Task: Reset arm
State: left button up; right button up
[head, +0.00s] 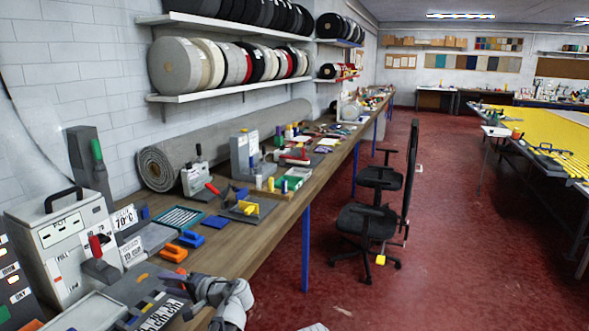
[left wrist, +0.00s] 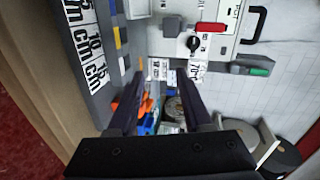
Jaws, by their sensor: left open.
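My left gripper (head: 200,286) is over the near end of the long workbench (head: 262,227), beside a dark board with printed cm labels (head: 160,312). In the left wrist view its two dark fingers (left wrist: 160,80) are apart, with nothing seen between them. A white control box with a black handle (head: 65,245) stands to the left, behind the gripper. A red-handled lever (head: 96,246) is in front of the box and also shows in the left wrist view (left wrist: 208,28). My right gripper is not seen.
Orange and blue pieces (head: 182,246), a teal-lined tray (head: 178,218) and small machines (head: 197,177) crowd the bench. A grey carpet roll (head: 215,148) lies along the wall. Black chairs (head: 365,220) stand right of the bench. The red floor (head: 440,230) is open.

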pick_arm(q)
jog(key=s+d+f+g+h+p, duration=0.1)
jog(key=s+d+f+g+h, duration=0.1)
jog(key=s+d+f+h, duration=0.2)
jog(key=s+d+f+g+h+p, duration=0.1)
jog(key=s+d+f+h, duration=0.3)
jog(key=s+d, duration=0.6)
jog(key=s+d+f+g+h+p, duration=0.1)
jog(key=s+d+f+g+h, duration=0.2)
jog(key=d, duration=0.9)
jog(key=s+f+h, duration=0.2)
jog(key=s, duration=0.1)
jog(key=shift+s+d+f+p, duration=0.15)
jog(key=shift+s+d+p, duration=0.15)
jog(key=shift+s+d, duration=0.1)
jog(key=shift+a, duration=0.1)
